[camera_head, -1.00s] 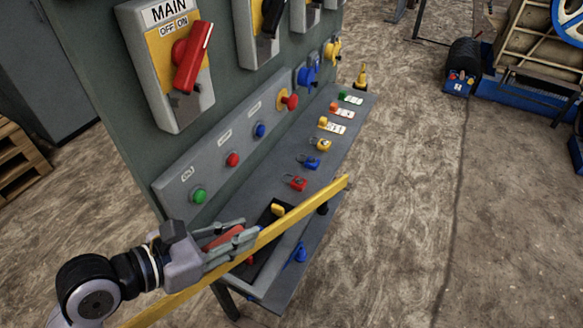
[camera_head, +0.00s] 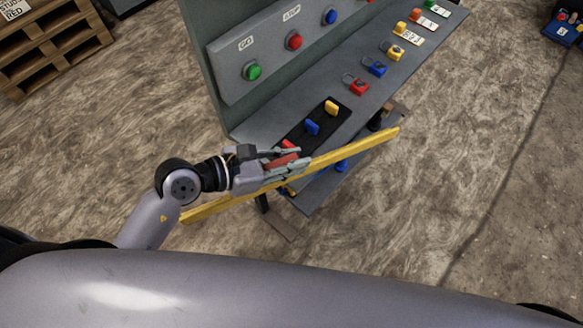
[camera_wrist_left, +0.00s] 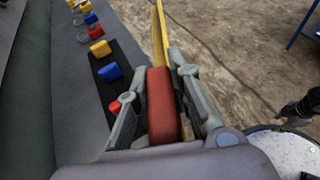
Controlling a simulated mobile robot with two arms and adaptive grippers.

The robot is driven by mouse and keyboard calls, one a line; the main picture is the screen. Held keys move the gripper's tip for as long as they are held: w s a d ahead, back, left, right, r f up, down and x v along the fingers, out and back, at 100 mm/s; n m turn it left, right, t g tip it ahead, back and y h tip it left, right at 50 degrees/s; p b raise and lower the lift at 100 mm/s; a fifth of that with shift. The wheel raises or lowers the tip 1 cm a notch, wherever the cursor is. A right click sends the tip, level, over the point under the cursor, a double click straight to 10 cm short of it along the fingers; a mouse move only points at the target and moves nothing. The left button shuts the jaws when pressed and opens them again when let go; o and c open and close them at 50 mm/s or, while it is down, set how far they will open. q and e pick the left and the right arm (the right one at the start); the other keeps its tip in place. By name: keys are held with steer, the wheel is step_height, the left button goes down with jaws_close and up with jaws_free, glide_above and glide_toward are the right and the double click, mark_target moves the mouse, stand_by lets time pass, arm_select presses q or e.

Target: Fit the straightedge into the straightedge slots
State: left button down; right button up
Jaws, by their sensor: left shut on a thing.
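The straightedge (camera_head: 350,152) is a long yellow bar with a red handle, held out along the near side of the panel's shelf. My left gripper (camera_head: 287,164) is shut on its red handle. In the left wrist view the red handle (camera_wrist_left: 162,108) sits between the two fingers (camera_wrist_left: 160,100), and the yellow bar (camera_wrist_left: 160,35) runs away from me beyond it. I cannot make out the straightedge slots. A dark, finger-like shape (camera_wrist_left: 297,108) at the right edge of the wrist view may be my right gripper; its jaws are unclear.
The grey shelf (camera_head: 345,115) carries several coloured padlocks, tags and a black strip (camera_head: 300,138) with coloured knobs. The control panel (camera_head: 240,95) with push buttons rises behind it. A wooden pallet (camera_head: 50,45) stands at upper left.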

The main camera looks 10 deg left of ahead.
arm_select(q)
step_height(320, 180, down, 4)
steer(key=shift+r+b, duration=0.25)
steer(key=shift+b, duration=0.1)
steer(key=shift+f, duration=0.3)
arm_select(e)
steer(key=shift+d+f, duration=0.4)
steer(key=shift+d, duration=0.05)
arm_select(q)
steer(key=shift+f, duration=0.1)
steer(key=c, duration=1.5)
jaws_free()
steer(key=shift+f, duration=0.1)
steer(key=shift+o, duration=0.2)
